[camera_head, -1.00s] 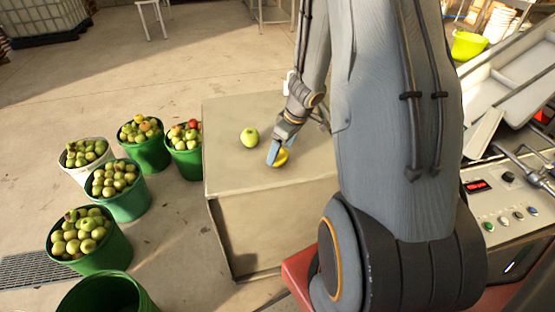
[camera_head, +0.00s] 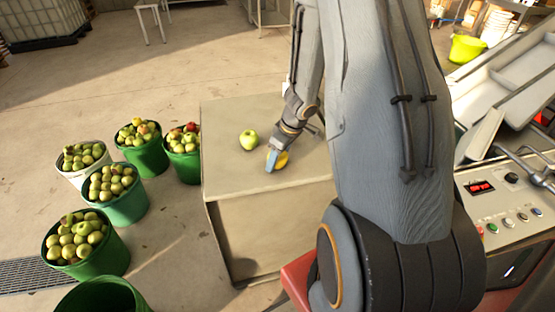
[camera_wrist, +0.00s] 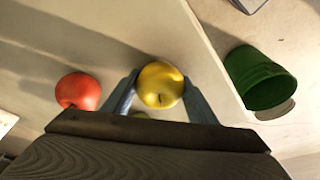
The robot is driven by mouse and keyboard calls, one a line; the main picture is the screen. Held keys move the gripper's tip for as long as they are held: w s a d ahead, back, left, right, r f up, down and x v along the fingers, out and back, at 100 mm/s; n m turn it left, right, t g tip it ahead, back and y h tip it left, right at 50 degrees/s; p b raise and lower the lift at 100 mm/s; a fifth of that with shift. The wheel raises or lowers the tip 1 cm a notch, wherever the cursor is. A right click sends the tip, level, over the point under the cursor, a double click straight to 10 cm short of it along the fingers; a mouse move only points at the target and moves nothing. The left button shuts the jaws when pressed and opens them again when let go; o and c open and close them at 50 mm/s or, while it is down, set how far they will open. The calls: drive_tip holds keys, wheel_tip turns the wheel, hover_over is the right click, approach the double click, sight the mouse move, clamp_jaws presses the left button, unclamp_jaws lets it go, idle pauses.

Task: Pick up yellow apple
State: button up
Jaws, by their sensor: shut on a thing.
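The yellow apple (camera_wrist: 161,85) is between the two fingers of my gripper (camera_wrist: 160,92) in the wrist view, with a finger against each side. In the head view the yellow apple (camera_head: 282,160) shows partly behind my gripper (camera_head: 274,160), which is shut on it. It is at or just above the top of the grey box-shaped stand (camera_head: 228,181); I cannot tell whether it touches. A green apple (camera_head: 249,140) sits on the stand to the left of my gripper. A red apple (camera_wrist: 78,91) lies to the left in the wrist view; my arm hides it in the head view.
Several buckets full of apples stand on the floor left of the stand, including a green one (camera_head: 148,157) and a white one (camera_head: 69,176). An empty green bucket (camera_head: 100,297) is at the bottom. A control panel (camera_head: 510,205) is at the right.

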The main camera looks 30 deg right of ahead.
drive_tip(key=shift+r, duration=0.1)
wheel_tip(320, 180, up, 10)
drive_tip(key=p, duration=0.5)
